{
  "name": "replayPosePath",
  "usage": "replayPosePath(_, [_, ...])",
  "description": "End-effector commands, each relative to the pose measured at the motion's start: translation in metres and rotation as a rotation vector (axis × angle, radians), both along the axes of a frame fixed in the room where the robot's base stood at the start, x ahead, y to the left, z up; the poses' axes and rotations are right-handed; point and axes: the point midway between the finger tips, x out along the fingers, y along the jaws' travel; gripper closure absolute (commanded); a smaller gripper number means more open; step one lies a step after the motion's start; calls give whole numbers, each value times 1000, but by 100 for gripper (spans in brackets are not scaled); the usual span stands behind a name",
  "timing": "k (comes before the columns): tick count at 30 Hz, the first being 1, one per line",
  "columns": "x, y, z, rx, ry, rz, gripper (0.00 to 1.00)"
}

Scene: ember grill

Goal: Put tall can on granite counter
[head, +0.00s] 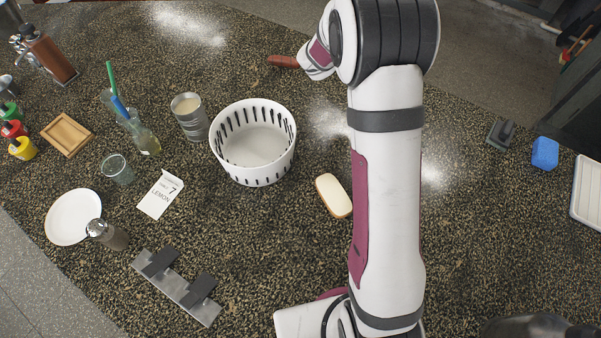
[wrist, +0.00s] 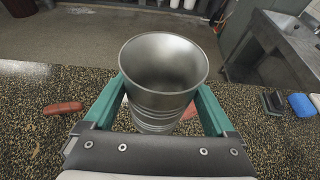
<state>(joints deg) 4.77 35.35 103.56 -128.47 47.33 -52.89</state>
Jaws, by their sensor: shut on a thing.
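A tall, open, empty-looking metal can (wrist: 160,85) stands roughly upright between the green fingers of my gripper (wrist: 161,95) in the wrist view. The gripper is shut on it, with one finger on each side. The granite counter (head: 260,220) is dark and speckled; it also shows behind and below the can in the wrist view (wrist: 35,145). Whether the can's bottom touches the counter is hidden. In the head view my arm hides the gripper and the held can.
A reddish-brown object (head: 283,61) lies on the counter, left of the can in the wrist view. A white basket (head: 253,145), another can (head: 189,115), a cream-topped block (head: 333,196) and a blue sponge (head: 545,153) stand around. Bare counter shows between them.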

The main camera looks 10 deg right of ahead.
Motion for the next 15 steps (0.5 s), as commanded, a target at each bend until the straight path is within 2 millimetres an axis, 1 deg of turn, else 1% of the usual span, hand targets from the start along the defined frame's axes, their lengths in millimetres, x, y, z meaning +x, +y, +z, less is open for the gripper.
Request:
replayPosePath(1, [4,19,2,1,-2,13,66])
replayPosePath(2, [5,31,2,0,-2,19,66])
replayPosePath(5, [8,78,5,1,-2,41,66])
replayPosePath(6, [7,100,6,1,-2,50,66])
replayPosePath(8, [2,139,7,1,-1,66,66])
replayPosePath(9, [-3,166,7,1,-1,77,66])
replayPosePath(11, [-16,209,7,1,-1,92,66])
replayPosePath(12, [-28,237,7,2,0,101,66])
replayPosePath(14, [-49,278,6,0,1,116,66])
replayPosePath(15, [-65,302,4,0,1,125,66])
